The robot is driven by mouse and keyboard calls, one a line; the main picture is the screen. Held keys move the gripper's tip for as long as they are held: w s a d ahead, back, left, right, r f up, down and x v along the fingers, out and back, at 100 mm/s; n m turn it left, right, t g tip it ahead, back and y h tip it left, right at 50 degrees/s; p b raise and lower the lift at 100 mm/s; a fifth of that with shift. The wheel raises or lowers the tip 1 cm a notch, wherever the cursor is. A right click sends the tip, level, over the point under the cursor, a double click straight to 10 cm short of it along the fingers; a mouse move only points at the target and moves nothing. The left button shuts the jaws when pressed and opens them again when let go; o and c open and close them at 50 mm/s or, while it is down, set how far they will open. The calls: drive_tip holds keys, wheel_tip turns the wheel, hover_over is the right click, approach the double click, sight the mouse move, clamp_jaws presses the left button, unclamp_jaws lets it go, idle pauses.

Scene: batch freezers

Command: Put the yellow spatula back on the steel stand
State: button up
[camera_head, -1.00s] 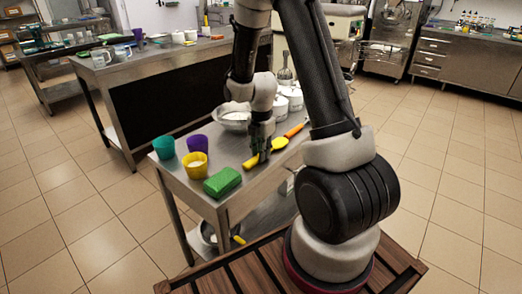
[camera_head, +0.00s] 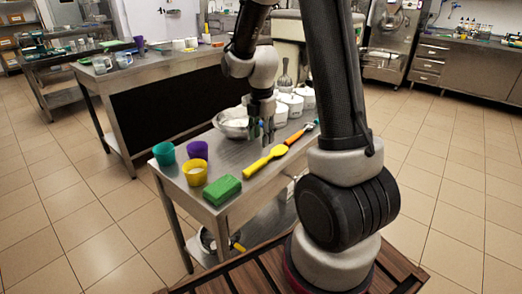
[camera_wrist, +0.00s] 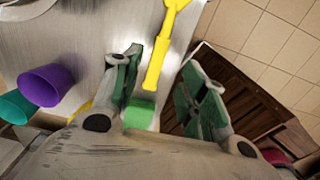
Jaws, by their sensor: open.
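The yellow spatula (camera_head: 264,161) lies flat on the steel stand (camera_head: 238,200), near its right edge, with its head towards the orange-handled tool. My gripper (camera_head: 268,140) is open and empty above the stand, just behind the spatula and apart from it. In the wrist view the spatula (camera_wrist: 156,62) shows between the spread fingers of my gripper (camera_wrist: 160,65), below them. The top end of its head is cut off by that frame's edge.
A green block (camera_head: 222,190), a yellow cup (camera_head: 195,173), a purple cup (camera_head: 197,150) and a teal cup (camera_head: 164,153) stand at the front left. A metal bowl (camera_head: 230,124) and white containers (camera_head: 291,104) stand behind. An orange-handled tool (camera_head: 298,135) lies beyond the spatula.

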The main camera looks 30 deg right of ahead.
drive_tip(key=s+a+r+m+t, duration=0.1)
drive_tip(key=s+r+m, duration=0.3)
drive_tip(key=r, duration=0.3)
drive_tip(key=s+r+m+t, duration=0.1)
drive_tip(key=s+r+m, duration=0.3)
drive_tip(key=r, duration=0.3)
drive_tip(key=s+r+m+t, duration=0.1)
drive_tip(key=s+r+m, duration=0.1)
drive_tip(key=s+m, duration=0.5)
drive_tip(key=s+a+r+m+t, duration=0.1)
drive_tip(key=s+r+m, duration=0.2)
drive_tip(key=s+m, duration=0.4)
drive_tip(key=shift+s, duration=0.25)
